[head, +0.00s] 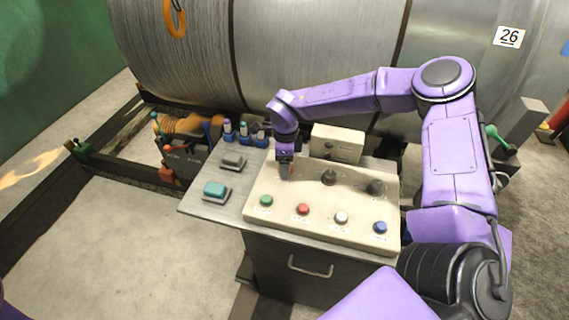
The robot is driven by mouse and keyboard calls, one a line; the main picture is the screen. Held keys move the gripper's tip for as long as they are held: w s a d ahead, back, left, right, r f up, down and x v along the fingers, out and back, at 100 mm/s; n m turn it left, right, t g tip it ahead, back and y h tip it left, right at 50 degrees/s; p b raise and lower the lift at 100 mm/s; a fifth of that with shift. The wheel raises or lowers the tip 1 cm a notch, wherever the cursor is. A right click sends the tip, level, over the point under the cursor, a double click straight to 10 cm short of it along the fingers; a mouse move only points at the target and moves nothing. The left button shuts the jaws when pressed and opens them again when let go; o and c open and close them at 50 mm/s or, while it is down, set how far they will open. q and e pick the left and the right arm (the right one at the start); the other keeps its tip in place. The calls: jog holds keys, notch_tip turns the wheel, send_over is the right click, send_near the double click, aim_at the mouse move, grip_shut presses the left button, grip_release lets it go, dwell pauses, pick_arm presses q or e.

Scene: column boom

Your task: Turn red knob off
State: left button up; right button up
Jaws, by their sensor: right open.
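The cream control panel (322,226) sits on a metal cabinet in the middle of the view. A small bit of red shows at my right gripper's tip, at the panel's back left; it looks like the red knob (287,170), mostly hidden by the gripper. My right gripper (286,163) points down over it, with its jaws open. I cannot tell whether the fingers touch the knob or are around it. Two dark knobs, a middle one (329,177) and a right one (375,187), stand in the same row. My left gripper is out of view.
Green (266,201), red (303,209), white (341,217) and blue (380,227) buttons line the panel's front. A cream box (338,143) stands behind the panel. A teal button box (215,190) and a grey one (233,161) sit left. A large metal cylinder (310,50) fills the back.

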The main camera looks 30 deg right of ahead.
notch_tip(320, 180, up, 10)
jog(key=b, duration=0.2)
jog(key=shift+w+r, duration=0.15)
jog(key=shift+w, duration=0.05)
